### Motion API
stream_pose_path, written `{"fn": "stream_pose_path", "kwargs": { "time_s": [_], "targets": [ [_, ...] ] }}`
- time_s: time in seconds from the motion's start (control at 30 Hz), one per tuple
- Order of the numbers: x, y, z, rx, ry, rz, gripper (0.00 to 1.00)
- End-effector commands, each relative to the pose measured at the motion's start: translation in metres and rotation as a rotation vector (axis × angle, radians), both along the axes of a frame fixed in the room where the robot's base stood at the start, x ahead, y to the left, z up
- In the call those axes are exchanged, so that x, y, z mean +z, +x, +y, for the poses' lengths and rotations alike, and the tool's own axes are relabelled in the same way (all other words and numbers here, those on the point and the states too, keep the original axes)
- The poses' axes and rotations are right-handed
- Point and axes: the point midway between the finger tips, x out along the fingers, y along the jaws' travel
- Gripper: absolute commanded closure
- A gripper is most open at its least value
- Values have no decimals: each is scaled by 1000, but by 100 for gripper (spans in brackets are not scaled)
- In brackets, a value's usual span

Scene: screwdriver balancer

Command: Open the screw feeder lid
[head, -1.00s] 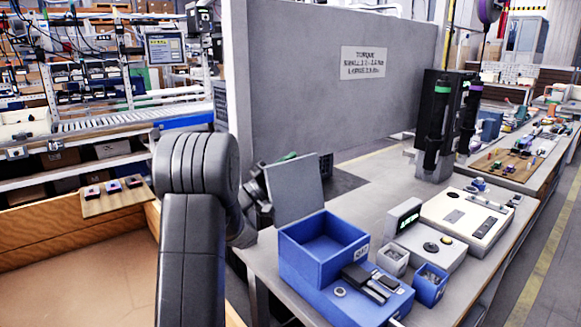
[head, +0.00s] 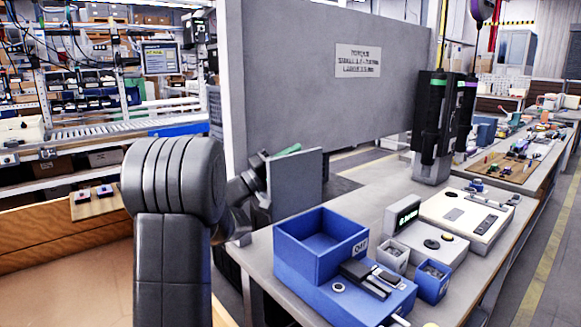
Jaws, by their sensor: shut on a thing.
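The screw feeder (head: 345,302) is a blue box with an open square bin, near the front of the bench. Its grey lid (head: 298,182) stands up, close to upright, at the bin's far left edge, and the bin's inside (head: 322,236) shows. My arm reaches behind the lid from the left. My gripper (head: 256,172) is partly in view as dark parts at the lid's left edge, shut on the lid. The fingertips are hidden behind the lid. A green piece (head: 288,149) shows just above the lid's top edge; I cannot tell what it belongs to.
Small screw bins (head: 432,282) and a grey unit with a display (head: 405,222) stand right of the feeder. A black screwdriver stand (head: 440,125) is farther back. A grey partition (head: 300,90) rises behind the lid.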

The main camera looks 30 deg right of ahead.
Motion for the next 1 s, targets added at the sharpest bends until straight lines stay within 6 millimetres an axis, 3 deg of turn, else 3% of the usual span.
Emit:
{"fn": "stream_pose_path", "kwargs": {
  "time_s": [0.27, 0.3, 0.4, 0.77, 1.0],
  "targets": [
    [-3, 0, 0, 0, 6, 3, 100],
    [-3, 0, 0, 0, 6, 3, 64],
    [-3, 0, 0, 0, 4, 4, 49],
    [-4, 2, 6, 3, 4, 3, 49],
    [-23, 10, 47, 5, 3, 4, 49]
  ]
}}
